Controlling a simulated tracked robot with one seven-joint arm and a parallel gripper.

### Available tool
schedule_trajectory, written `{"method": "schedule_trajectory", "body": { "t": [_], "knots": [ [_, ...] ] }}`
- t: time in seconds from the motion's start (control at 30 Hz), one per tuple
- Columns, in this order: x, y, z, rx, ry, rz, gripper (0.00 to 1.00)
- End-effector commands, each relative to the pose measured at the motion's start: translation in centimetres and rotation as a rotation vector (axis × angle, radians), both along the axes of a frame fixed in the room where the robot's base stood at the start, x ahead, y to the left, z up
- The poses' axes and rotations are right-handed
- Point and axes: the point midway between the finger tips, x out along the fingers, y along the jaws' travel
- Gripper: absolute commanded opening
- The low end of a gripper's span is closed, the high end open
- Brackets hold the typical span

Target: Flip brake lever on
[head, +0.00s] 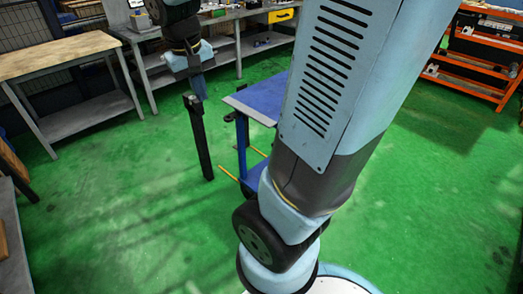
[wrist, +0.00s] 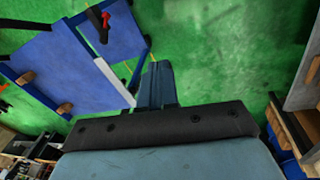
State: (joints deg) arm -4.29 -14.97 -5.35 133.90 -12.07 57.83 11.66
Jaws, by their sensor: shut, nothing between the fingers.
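In the wrist view the trolley (wrist: 112,40) fills the upper left. A small red and black part (wrist: 104,24) on it may be the brake lever; it is apart from the fingers. I cannot tell whether it is on or off.
A wooden-topped bench (head: 60,55) stands at the left, and a long grey workbench (head: 225,20) runs along the back. An orange rack (head: 475,60) is at the upper right. Green floor (head: 110,200) is open at the lower left and right.

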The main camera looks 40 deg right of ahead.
Motion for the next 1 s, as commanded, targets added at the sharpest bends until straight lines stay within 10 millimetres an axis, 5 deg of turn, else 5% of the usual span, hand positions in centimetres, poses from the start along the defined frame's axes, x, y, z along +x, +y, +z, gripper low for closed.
{"method": "schedule_trajectory", "body": {
  "t": [0.5,1.0],
  "knots": [
    [7.2,-3.8,-9.1,-0.215,0.319,-0.092,0.00],
    [11.8,-7.6,-19.5,-0.511,0.573,-0.141,0.00]
  ]
}}
